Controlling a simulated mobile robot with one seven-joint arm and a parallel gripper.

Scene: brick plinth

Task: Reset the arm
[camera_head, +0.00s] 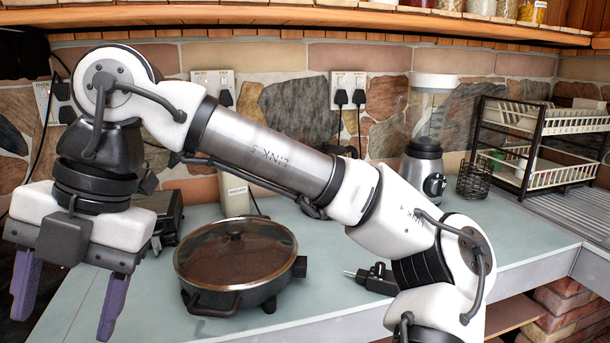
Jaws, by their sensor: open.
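My arm (265,155) spans the picture from the lower right to the upper left, bent at its joints above the counter. My gripper (68,303) hangs at the lower left with its two purple fingers pointing down. The fingers are wide apart, and nothing shows between them. The gripper is left of the lidded pan and apart from it. The arm hides part of the back wall and counter.
A dark electric pan (236,262) with a glass lid stands on the pale counter (335,285). A black plug (378,278) lies right of it. A blender (425,150), wire cup (472,180) and dish rack (545,150) stand at the back right. A shelf (300,14) runs above.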

